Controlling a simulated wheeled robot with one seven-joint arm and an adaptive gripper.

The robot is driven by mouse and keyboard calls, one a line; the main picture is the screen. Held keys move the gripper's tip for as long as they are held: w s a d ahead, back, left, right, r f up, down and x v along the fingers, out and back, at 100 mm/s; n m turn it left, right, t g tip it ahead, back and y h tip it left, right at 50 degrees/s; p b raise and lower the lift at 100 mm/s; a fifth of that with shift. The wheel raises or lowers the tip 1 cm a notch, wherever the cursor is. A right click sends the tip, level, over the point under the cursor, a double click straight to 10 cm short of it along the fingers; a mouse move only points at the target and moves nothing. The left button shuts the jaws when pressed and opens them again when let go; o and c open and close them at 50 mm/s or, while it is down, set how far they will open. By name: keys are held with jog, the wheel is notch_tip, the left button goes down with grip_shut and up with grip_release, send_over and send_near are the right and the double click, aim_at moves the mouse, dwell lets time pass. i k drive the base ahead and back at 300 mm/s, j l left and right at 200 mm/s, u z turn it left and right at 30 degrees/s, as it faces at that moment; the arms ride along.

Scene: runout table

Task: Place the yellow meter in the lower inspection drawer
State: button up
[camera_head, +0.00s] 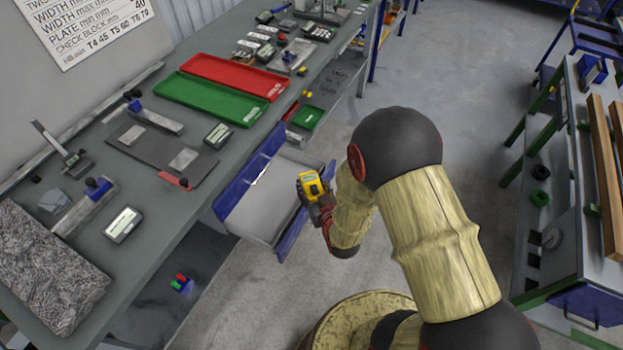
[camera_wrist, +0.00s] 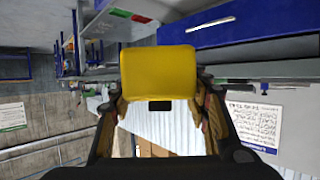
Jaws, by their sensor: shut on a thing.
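The yellow meter (camera_head: 311,184) is held in my gripper (camera_head: 318,205), near the right front of an open drawer. In the wrist view the meter's yellow body (camera_wrist: 158,73) fills the space between the fingers of my gripper (camera_wrist: 160,105), which are shut on it. The open drawer (camera_head: 262,205) has blue walls and a pale, bare floor, and juts out from under the workbench. The meter appears above the drawer's right part; its exact height over it cannot be told. Part of the drawer's right side is hidden behind the meter and my arm.
The workbench (camera_head: 165,215) carries a green tray (camera_head: 212,108), a red tray (camera_head: 225,73), gauges and a stone plate (camera_head: 40,265). A small green bin (camera_head: 307,117) sits beyond the drawer. A second bench (camera_head: 580,200) stands at the right. The floor between is mostly clear.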

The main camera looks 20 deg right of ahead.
aim_at(278, 192)
jog(key=j+z, duration=0.75)
jog(key=z, duration=0.15)
jog(key=k+j+z, duration=0.1)
jog(key=j+z, duration=0.2)
jog(key=z, duration=0.15)
jog(key=j, duration=0.2)
